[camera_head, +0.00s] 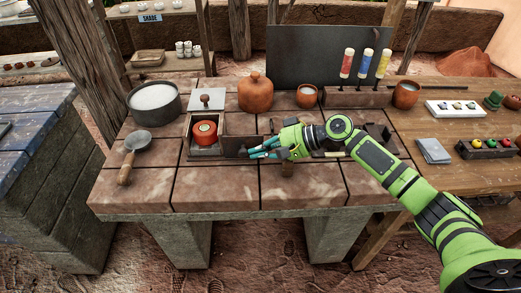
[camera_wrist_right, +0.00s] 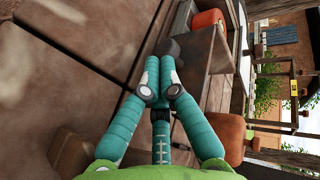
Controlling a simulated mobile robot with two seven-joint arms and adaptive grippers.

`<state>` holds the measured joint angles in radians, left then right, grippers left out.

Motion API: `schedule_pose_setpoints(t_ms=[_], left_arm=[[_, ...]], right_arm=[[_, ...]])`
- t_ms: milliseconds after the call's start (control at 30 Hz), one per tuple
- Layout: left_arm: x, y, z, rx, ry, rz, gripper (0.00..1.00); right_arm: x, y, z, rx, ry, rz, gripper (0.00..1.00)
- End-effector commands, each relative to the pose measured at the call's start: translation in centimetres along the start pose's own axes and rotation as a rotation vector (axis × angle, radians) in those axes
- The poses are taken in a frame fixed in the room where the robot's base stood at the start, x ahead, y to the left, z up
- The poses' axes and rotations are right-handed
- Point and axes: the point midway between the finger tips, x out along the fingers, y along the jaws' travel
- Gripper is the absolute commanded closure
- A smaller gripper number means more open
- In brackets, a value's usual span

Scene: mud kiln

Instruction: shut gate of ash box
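The ash box (camera_head: 189,140) is a small dark open box on the tiled bench, with a round orange-red object (camera_head: 205,128) inside. That orange-red object also shows at the top of the right wrist view (camera_wrist_right: 208,20). A dark flat panel (camera_head: 236,146), which looks like the gate, stands at the box's right side, out from the opening. My right gripper (camera_head: 254,154) is just right of this panel, its teal fingers pointing left. In the right wrist view the fingers (camera_wrist_right: 160,70) come together with nothing visible between them. A grey block (camera_wrist_right: 166,47) lies just beyond the tips; contact is unclear. My left gripper is not in view.
The bench front is clear.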

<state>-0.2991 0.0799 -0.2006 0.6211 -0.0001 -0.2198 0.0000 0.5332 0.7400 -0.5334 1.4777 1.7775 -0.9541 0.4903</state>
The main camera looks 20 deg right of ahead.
Motion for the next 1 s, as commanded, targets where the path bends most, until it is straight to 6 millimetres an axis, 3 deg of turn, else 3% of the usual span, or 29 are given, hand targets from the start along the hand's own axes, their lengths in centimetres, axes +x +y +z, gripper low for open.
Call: schedule_pose_setpoints(t_ms=[167,400,533,1000], left_arm=[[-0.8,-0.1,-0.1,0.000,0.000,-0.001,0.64],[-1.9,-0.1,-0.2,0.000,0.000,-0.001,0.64],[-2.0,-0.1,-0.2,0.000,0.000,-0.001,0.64],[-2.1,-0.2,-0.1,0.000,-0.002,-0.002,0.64]], right_arm=[[1.7,-1.2,0.4,0.000,-0.004,-0.005,1.00],[7.5,-4.1,1.6,0.000,-0.006,-0.006,1.00],[9.6,-5.0,1.8,0.000,-0.002,-0.004,1.00],[10.5,-5.3,2.0,-0.001,-0.002,-0.002,1.00]])
